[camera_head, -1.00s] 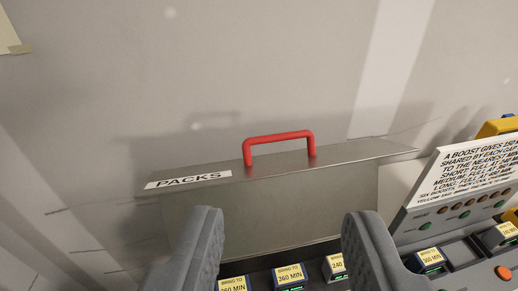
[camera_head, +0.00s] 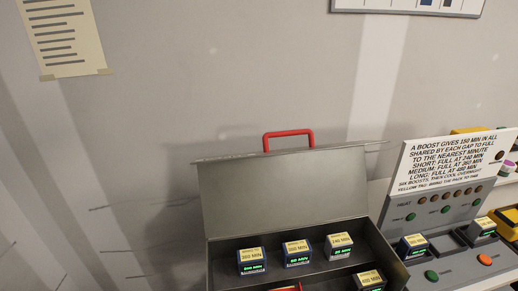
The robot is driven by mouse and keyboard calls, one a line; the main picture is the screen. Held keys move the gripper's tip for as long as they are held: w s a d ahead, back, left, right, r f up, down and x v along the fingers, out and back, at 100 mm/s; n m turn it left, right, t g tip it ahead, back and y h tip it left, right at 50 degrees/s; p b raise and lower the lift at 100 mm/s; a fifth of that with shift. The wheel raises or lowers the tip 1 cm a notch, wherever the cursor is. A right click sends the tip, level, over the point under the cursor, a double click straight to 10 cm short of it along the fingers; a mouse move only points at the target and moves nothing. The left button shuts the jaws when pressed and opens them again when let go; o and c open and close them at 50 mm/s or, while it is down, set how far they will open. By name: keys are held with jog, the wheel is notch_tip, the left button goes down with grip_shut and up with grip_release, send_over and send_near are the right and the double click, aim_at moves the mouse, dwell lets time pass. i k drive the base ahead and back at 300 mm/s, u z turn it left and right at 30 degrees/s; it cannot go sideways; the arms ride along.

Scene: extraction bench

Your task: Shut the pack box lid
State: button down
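The grey metal pack box (camera_head: 222,253) stands at the bottom centre with its lid (camera_head: 285,190) raised, standing about upright at the back against the wall side. The red handle (camera_head: 288,134) sticks up above the lid's top edge. Several small packs with yellow labels lie inside, such as one marked 360 MIN (camera_head: 250,260) and one marked 240 MIN (camera_head: 339,246). Something red shows in the box at the bottom edge. My gripper is out of the picture now, so its fingers and anything in them are hidden.
Right of the box stands a grey boost panel (camera_head: 447,208) with a white instruction sign (camera_head: 460,158), coloured buttons and packs in slots. A yellow paper note (camera_head: 62,38) hangs on the wall (camera_head: 240,80) at upper left. The wall behind the lid is bare.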

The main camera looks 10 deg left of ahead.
aim_at(267, 190)
jog(key=u, duration=0.1)
jog(key=k, duration=0.35)
jog(key=z, duration=0.75)
jog(key=i, duration=2.3)
jog(key=u, duration=0.65)
